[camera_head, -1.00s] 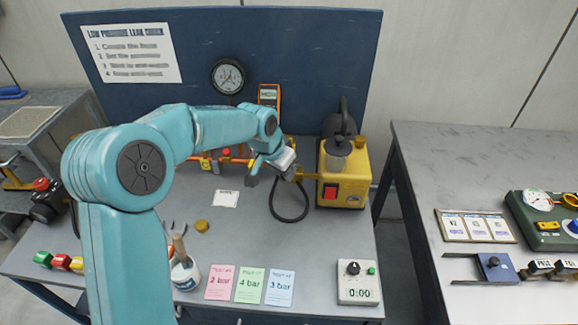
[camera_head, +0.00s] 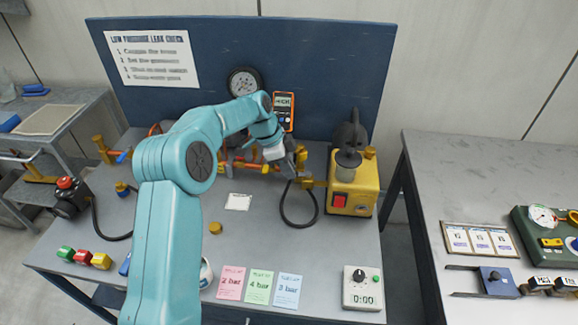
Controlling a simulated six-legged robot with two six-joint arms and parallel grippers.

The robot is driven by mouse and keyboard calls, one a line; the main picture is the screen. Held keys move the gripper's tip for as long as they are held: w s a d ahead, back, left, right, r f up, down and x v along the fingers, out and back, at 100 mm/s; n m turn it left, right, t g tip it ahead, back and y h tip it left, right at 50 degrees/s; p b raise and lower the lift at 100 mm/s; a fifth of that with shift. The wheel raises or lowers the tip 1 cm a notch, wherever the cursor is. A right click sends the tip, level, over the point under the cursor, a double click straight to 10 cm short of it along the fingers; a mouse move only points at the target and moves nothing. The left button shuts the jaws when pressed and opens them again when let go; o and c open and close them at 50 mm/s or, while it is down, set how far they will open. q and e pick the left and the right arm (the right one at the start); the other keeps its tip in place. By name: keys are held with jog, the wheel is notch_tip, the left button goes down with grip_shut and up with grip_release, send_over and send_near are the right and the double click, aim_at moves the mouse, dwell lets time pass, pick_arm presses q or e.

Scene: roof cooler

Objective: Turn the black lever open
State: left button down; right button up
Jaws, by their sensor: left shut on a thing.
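My left arm reaches in from the lower left across the table. My left gripper (camera_head: 288,168) is at the brass fitting (camera_head: 306,182) left of the yellow pump unit (camera_head: 353,194). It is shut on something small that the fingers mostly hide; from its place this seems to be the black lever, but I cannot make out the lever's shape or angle. A black hose (camera_head: 284,211) loops down from the fitting below the gripper. My right gripper is not in view.
An orange meter (camera_head: 283,110) and a round gauge (camera_head: 244,81) are behind the arm. Pink, green and blue cards (camera_head: 259,286) and a timer box (camera_head: 362,290) lie at the front. The table right of the white label (camera_head: 238,202) is mostly clear.

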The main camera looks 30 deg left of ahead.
pick_arm(q)
jog(key=shift+w+a+r+m, duration=0.2)
jog(key=shift+w+a+m, duration=0.05)
jog(key=shift+m, duration=0.25)
jog(key=shift+p, duration=0.3)
jog(key=c, duration=1)
grip_release()
jog(key=shift+f, duration=0.1)
jog(key=shift+c, duration=0.2)
jog(key=shift+a+r, duration=0.1)
jog(key=shift+r, duration=0.2)
jog(key=p+v, duration=0.1)
jog(key=v, duration=1.4)
jog(key=shift+a+r+p, duration=0.3)
jog(key=shift+r+p, duration=0.05)
jog(key=shift+p, duration=0.05)
